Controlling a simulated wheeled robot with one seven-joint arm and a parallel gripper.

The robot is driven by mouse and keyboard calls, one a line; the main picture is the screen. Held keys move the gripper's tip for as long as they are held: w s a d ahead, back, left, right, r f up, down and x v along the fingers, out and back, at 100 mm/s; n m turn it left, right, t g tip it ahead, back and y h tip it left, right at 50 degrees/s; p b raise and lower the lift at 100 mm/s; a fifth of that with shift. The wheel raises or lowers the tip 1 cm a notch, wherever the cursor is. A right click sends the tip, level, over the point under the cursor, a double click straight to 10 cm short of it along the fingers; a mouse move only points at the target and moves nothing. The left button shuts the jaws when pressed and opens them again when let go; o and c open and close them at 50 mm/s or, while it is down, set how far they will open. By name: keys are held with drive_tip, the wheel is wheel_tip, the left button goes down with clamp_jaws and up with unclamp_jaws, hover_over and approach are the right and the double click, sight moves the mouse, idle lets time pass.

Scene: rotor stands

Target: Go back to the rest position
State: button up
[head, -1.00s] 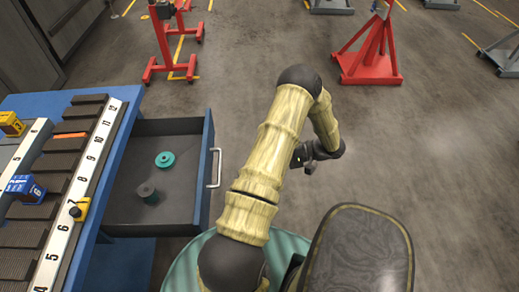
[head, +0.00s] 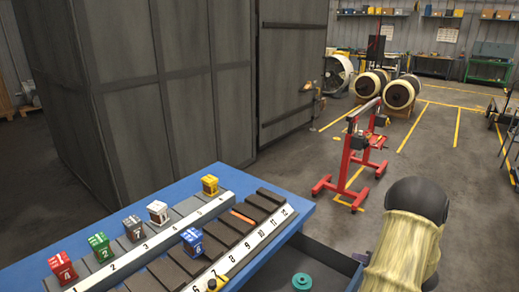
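My gripper is not in the head view now. Only a pale yellow, wood-patterned link of my arm with a dark rounded joint shows at the lower right. The rest of the arm is cut off by the bottom edge, so I cannot see whether the gripper is open, shut or holding anything.
A blue bench (head: 303,204) at lower left bears numbered slots and several colored blocks, including a blue one (head: 193,242). Its drawer (head: 330,258) is open, with a teal part (head: 302,281) inside. A red stand (head: 349,165) stands beyond, on largely open floor.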

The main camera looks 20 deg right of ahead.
drive_tip(key=w+a+r+n+g+h+p, duration=0.1)
drive_tip(key=w+a+r+n+h, duration=0.15)
drive_tip(key=w+a+r, duration=0.55)
drive_tip(key=w+a+r+g+p, duration=0.1)
drive_tip(key=w+a+r+g, duration=0.15)
drive_tip(key=a, duration=0.75)
drive_tip(key=s+a+r+n+g+y+p, duration=0.1)
drive_tip(key=s+a+r+n+g, duration=0.1)
drive_tip(key=s+a, duration=0.5)
drive_tip(key=s+a+r+n+g+y+p, duration=0.1)
drive_tip(key=s+a, duration=0.7)
drive_tip(key=a, duration=0.8)
drive_tip(key=shift+a+r+n+g, duration=0.2)
drive_tip(key=shift+r+n+g, duration=0.2)
drive_tip(key=shift+n+g, duration=0.55)
